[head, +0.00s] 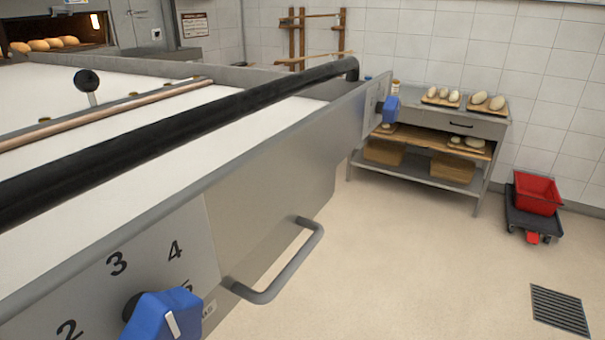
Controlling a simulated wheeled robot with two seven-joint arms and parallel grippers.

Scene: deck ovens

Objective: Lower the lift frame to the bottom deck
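The lift frame (270,170) fills the left half of the head view, a long grey metal frame around a white bed (200,135). A thick black bar (190,118) and a thinner copper-coloured rod (110,115) run along it. On its near side plate is a blue knob (160,316) with a white mark, beside a dial with 2, 3, 4 and a partly hidden 5. A second blue knob (388,108) sits at the far end. A grey handle (285,270) sticks out of the side. Neither of my grippers shows.
A lit oven deck (88,30) with loaves is at the top left. A grey table (490,128) with dough pieces and boards stands by the tiled wall. A red crate (537,195) sits on a dark dolly (520,218). The floor (420,270) between is clear, with a drain grate (560,310).

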